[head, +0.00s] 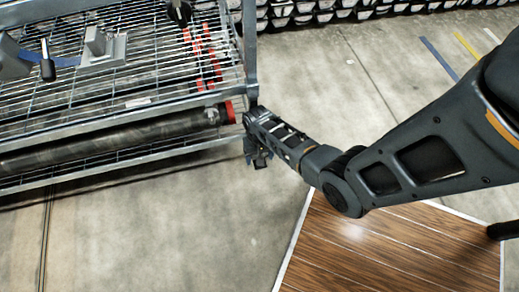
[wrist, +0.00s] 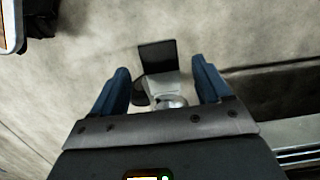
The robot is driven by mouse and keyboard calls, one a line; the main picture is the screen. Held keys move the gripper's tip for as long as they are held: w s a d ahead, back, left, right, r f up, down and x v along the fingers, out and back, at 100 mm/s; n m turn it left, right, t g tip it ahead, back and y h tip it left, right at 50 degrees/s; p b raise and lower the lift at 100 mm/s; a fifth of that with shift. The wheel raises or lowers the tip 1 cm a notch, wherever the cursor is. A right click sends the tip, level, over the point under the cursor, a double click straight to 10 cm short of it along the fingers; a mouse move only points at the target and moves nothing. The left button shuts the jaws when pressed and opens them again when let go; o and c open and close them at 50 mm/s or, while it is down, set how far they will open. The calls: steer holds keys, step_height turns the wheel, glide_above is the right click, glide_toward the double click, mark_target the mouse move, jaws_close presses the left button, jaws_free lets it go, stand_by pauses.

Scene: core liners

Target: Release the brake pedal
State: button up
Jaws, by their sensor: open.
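In the wrist view a dark flat rectangular plate (wrist: 157,56), which looks like the brake pedal, sits on a light grey metal piece with a rounded end. It lies beyond and between my two blue fingers. My gripper (wrist: 162,74) is open, with a finger on either side of the pedal; I cannot tell whether either touches it. In the head view my gripper (head: 258,158) is at the right front corner of the wire shelf cart (head: 251,85), below its corner post. The pedal cannot be made out in the head view.
A long dark tube with a red end (head: 228,111) lies on the cart's lower level. Grey fixtures (head: 102,50) and red-marked pieces stand on the upper wire shelf. A wood-patterned panel (head: 390,250) is at the lower right. The concrete floor below the cart is clear.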

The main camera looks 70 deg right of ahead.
steer(key=r, duration=0.1)
steer(key=r+p, duration=0.1)
steer(key=r, duration=0.1)
steer(key=r+p, duration=0.1)
steer(key=r, duration=0.1)
steer(key=shift+w+d+r, duration=0.1)
steer(key=shift+w+d, duration=0.1)
steer(key=shift+d, duration=0.05)
steer(key=shift+s+a, duration=0.25)
steer(key=shift+s, duration=0.15)
steer(key=s+a+r+n+t+h, duration=0.3)
steer(key=s+a+r+n+t, duration=0.35)
steer(key=s+a+r, duration=0.3)
steer(key=s+a+r+n+t+p, duration=0.1)
steer(key=r+p, duration=0.5)
steer(key=r, duration=1.2)
steer(key=s+a+r+n+t+y+p, duration=0.1)
steer(key=s+a+r+t+p, duration=0.2)
steer(key=r, duration=1.4)
steer(key=s+a+r+n+t+y+p, duration=0.1)
steer(key=r+t+p, duration=0.4)
steer(key=r+p, duration=0.6)
step_height(320, 180, up, 8)
steer(key=shift+s+a+f+n, duration=0.2)
steer(key=shift+s+a+n, duration=0.25)
steer(key=shift+s+a, duration=0.6)
